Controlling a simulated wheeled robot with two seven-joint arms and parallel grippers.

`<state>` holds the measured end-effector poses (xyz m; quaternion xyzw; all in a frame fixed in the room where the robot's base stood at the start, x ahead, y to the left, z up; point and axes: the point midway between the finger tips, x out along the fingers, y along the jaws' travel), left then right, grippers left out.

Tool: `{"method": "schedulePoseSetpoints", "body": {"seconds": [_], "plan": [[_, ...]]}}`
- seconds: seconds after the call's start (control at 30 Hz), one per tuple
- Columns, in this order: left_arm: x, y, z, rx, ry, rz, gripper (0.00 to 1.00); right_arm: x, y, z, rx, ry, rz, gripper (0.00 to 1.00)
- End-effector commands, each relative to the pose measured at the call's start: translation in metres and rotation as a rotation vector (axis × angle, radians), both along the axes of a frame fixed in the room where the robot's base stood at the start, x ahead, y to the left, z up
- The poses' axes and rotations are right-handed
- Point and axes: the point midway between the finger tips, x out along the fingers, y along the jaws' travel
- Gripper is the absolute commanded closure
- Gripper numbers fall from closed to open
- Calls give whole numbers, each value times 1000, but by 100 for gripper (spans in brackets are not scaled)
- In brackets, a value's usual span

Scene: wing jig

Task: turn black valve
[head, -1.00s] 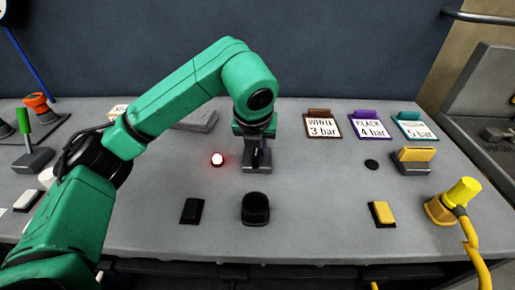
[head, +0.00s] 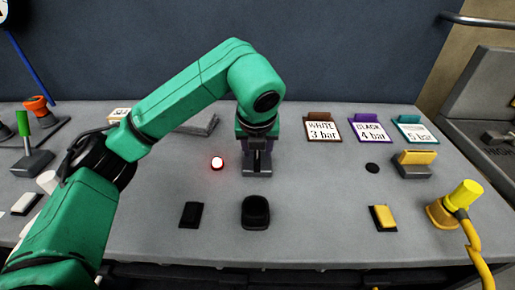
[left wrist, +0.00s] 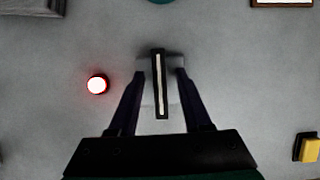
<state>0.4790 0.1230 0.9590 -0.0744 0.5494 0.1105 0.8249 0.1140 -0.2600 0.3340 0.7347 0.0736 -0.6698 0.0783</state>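The black valve (head: 257,170) stands on the grey bench, right of a glowing red-and-white lamp (head: 217,163). In the left wrist view its narrow black handle (left wrist: 160,85) has a pale stripe along the top and points nearly straight up the picture. My left gripper (left wrist: 161,75) is over the valve with its fingers spread, one on each side of the handle. A gap shows between each finger and the handle. In the head view the left gripper (head: 257,150) points down and partly hides the valve. My right gripper is not in view.
Cards reading WHITE 3 bar (head: 323,129), BLACK 4 bar (head: 370,129) and 5 bar (head: 415,131) stand at the back right. A black switch (head: 191,213) and a black rounded part (head: 255,211) are in front. Yellow-topped devices (head: 414,160) are at the right.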

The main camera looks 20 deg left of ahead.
Motion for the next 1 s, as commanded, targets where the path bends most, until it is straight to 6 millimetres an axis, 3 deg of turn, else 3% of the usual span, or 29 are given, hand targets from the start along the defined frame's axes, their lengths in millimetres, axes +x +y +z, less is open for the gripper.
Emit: {"method": "schedulePoseSetpoints", "body": {"seconds": [0.2,0.33,0.73,0.87,1.0], "plan": [[-1,-1,1,0,1,-2,51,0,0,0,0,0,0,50],[-5,-2,14,0,-1,-1,51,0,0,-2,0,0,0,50],[-43,-11,112,2,-6,0,51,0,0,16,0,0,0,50],[-51,-14,130,1,-2,0,51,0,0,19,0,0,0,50],[-55,-15,135,1,1,0,51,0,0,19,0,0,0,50]]}}
